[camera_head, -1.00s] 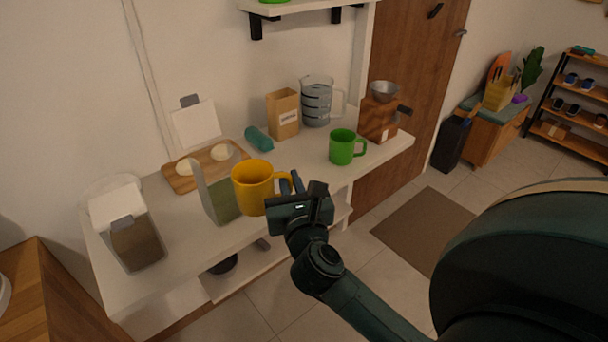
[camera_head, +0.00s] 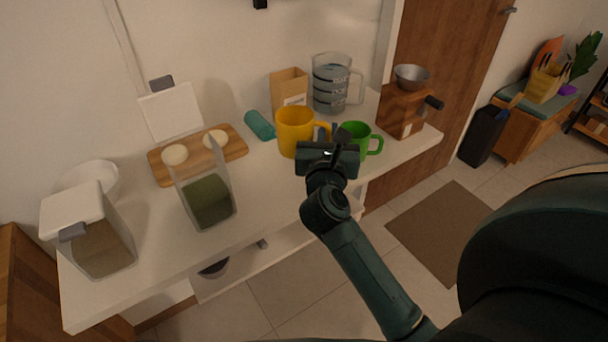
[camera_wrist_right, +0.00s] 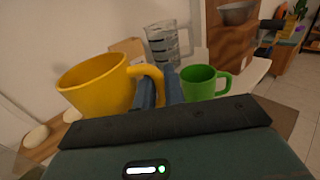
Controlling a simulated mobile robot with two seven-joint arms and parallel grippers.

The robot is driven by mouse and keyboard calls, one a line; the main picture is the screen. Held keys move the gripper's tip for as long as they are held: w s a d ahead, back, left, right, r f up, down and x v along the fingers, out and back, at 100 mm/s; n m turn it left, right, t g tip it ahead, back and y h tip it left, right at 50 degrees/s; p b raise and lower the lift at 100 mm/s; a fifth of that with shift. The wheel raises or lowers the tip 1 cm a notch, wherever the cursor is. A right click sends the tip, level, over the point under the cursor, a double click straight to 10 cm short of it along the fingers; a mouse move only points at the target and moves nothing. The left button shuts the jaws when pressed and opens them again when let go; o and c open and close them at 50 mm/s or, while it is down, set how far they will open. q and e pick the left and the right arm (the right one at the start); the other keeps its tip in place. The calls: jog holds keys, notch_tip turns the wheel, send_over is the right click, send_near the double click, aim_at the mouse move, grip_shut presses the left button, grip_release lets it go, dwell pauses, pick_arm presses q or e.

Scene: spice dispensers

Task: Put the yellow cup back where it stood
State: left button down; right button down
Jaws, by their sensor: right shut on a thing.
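The yellow cup (camera_head: 294,131) is upright in the head view, in front of the paper bag and left of the green cup. My right gripper (camera_head: 331,136) is shut on its handle, on the cup's right side. In the right wrist view the yellow cup (camera_wrist_right: 98,86) is at the left, with its handle between my blue-grey fingers (camera_wrist_right: 161,88). Whether its base touches the counter (camera_head: 262,205) is hard to tell. My left gripper is not in view.
The green cup (camera_head: 357,138) stands close to the right of my gripper. A measuring jug (camera_head: 329,84) and a paper bag (camera_head: 289,88) stand behind. A teal cylinder (camera_head: 259,125), a wooden board (camera_head: 236,146) and an open dispenser (camera_head: 208,200) are to the left. A wooden grinder (camera_head: 402,112) is at the right.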

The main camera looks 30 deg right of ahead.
notch_tip(320, 180, down, 5)
jog(key=shift+f+b, duration=0.2)
jog(key=shift+b, duration=0.5)
jog(key=shift+f+b, duration=0.5)
jog(key=shift+f, duration=1.75)
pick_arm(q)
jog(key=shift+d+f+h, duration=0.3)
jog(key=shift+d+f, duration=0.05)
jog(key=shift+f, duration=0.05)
pick_arm(e)
jog(key=shift+f, duration=0.1)
jog(key=c, duration=1.9)
grip_release()
jog(key=shift+f, duration=0.15)
jog(key=shift+c, duration=0.2)
jog(key=o, duration=0.5)
jog(key=shift+c, duration=0.2)
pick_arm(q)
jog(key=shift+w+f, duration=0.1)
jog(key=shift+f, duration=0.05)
